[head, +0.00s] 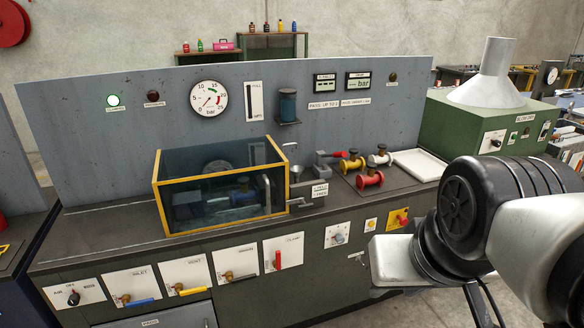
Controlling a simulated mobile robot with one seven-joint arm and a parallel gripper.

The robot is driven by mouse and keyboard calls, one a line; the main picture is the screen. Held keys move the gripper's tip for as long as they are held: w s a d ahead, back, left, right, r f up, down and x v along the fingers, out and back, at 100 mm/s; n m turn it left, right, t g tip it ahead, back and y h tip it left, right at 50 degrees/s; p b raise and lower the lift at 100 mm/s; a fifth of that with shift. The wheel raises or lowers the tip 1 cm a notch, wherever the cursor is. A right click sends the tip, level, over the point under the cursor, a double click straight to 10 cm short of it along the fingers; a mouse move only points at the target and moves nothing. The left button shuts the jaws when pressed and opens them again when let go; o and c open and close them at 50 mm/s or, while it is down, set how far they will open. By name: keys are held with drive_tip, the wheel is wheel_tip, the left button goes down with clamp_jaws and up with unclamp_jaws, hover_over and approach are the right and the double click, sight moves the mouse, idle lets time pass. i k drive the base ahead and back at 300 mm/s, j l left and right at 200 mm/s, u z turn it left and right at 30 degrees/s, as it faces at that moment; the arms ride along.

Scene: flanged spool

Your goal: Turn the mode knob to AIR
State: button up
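A black knob (73,298) sits on a white plate at the far left of the bench front. The small lettering around it is too blurred to read for certain, so I cannot confirm that it is the mode knob or where its pointer stands. A grey knob (339,238) sits on another white plate right of the lever valves. My gripper (394,262) is at the right, in front of the bench's right part, far from the black knob and touching nothing that I can see. Its fingers are not clearly shown.
A yellow-framed glass enclosure (222,190) stands on top. Several flanged spools, including a red one (369,178), lie to its right. A green machine (490,130) stands at right.

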sight(74, 301)
drive_tip(key=u, duration=1.95)
drive_tip(key=i+u, duration=0.25)
drive_tip(key=i, duration=0.25)
drive_tip(key=i+l+u, duration=0.25)
drive_tip(key=i, duration=0.25)
drive_tip(key=i+l+u, duration=0.25)
drive_tip(key=i, duration=0.25)
drive_tip(key=i+l+u, duration=0.25)
drive_tip(key=i+l, duration=0.1)
drive_tip(key=i, duration=0.15)
